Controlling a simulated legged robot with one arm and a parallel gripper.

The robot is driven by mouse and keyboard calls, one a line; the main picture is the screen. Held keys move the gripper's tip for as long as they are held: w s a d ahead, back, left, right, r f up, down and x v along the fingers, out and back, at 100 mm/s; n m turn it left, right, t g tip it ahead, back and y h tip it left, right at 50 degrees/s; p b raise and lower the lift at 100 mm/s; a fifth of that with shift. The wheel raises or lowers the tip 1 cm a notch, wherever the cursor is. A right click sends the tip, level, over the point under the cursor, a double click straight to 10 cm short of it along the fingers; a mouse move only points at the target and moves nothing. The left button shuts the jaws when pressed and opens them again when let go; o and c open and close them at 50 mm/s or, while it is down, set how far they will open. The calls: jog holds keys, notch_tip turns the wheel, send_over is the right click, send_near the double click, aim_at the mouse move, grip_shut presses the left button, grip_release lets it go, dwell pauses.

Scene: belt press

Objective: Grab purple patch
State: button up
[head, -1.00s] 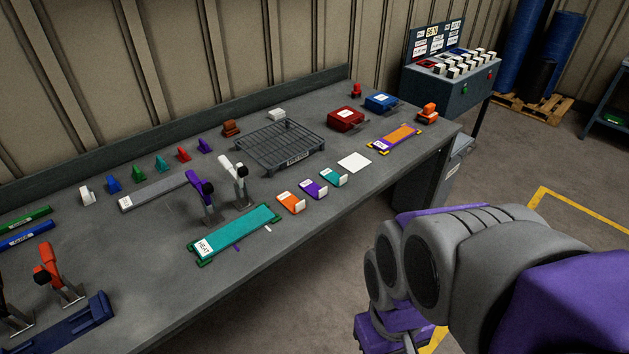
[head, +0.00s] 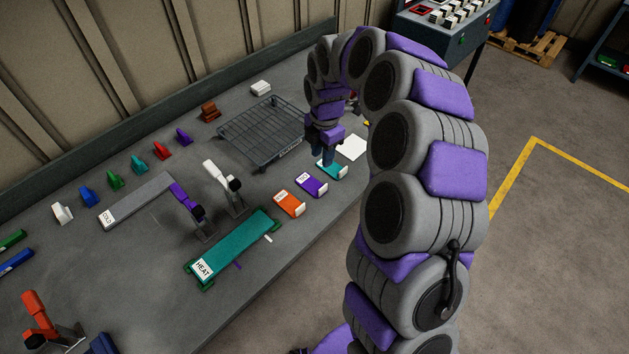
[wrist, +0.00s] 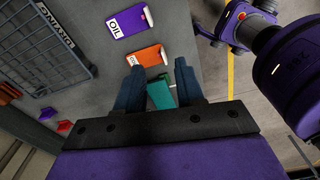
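The purple patch (head: 311,185) lies flat on the bench between an orange patch (head: 288,203) and a teal patch (head: 333,170). It has a white label and a white upright end on the bench's front side. In the wrist view the purple patch (wrist: 130,20) is at the top edge, its label reading OIL, with the orange patch (wrist: 145,57) below it. My gripper (head: 322,152) hangs above the bench near the teal patch in the head view. Its dark blue fingers (wrist: 157,82) are apart, with part of a teal thing seen between them. Nothing is visibly held.
A wire rack (head: 262,135) stands behind the patches. Two upright toggle levers and a teal HEAT mat (head: 235,248) are to their left. A white sheet (head: 352,148) lies to the right. My arm hides the bench's right end.

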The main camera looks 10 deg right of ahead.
jog(key=w+f+n, duration=0.1)
jog(key=w+f, duration=0.1)
jog(key=b, duration=0.2)
send_over(323, 187)
jog(key=shift+n, duration=0.4)
notch_tip(323, 187, down, 12)
jog(key=shift+r, duration=0.1)
jog(key=shift+w+f+b, duration=0.1)
jog(key=shift+f+b, duration=0.4)
jog(key=shift+f, duration=2.35)
jog(key=shift+c, duration=0.5)
grip_shut()
